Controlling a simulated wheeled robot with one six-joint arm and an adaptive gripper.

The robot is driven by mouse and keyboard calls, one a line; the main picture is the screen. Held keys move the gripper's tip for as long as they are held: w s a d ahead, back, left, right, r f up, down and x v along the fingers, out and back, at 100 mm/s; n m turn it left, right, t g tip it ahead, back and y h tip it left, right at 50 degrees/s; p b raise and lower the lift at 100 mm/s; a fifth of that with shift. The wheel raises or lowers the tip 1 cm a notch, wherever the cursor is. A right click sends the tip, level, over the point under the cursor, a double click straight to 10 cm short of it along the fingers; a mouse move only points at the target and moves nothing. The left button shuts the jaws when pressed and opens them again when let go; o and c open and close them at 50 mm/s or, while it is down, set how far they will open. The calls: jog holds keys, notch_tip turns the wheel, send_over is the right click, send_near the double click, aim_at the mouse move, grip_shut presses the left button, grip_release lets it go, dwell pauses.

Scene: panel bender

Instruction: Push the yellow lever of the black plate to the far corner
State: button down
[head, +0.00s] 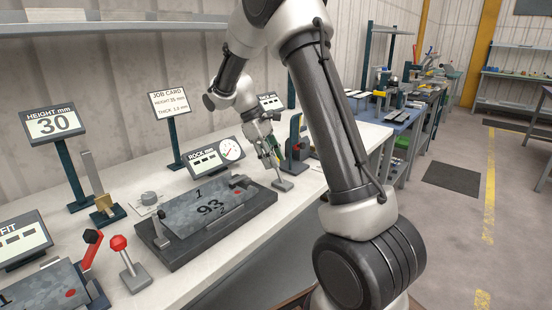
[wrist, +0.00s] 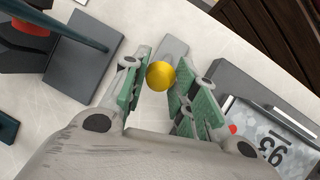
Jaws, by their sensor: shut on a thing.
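The lever's yellow ball knob (wrist: 160,76) is between the two green-padded fingers of my gripper (wrist: 160,88) in the wrist view. My gripper is shut on the knob. In the head view my gripper (head: 270,152) hides the knob. The lever's grey base (head: 283,185) stands on the bench, at the right end of the black plate (head: 160,254) and apart from it. The black plate bears a grey sheet marked 93 (head: 205,209). Its corner also shows at the right in the wrist view (wrist: 226,78).
A red-knobbed lever (head: 120,243) stands at the front left of the black plate. A dark post device (head: 296,140) with a red part stands just beyond my gripper. A gauge display (head: 215,155) is behind the plate. The white bench (head: 295,205) is clear along its front edge there.

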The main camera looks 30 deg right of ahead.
jog(key=shift+w+a+f+g, duration=0.1)
jog(key=shift+w+f+g, duration=0.05)
jog(key=shift+w+g, duration=0.25)
jog(key=c, duration=1.1)
grip_release()
jog(key=v, duration=1.2)
jog(key=shift+a, duration=0.25)
jog(key=shift+f, duration=0.15)
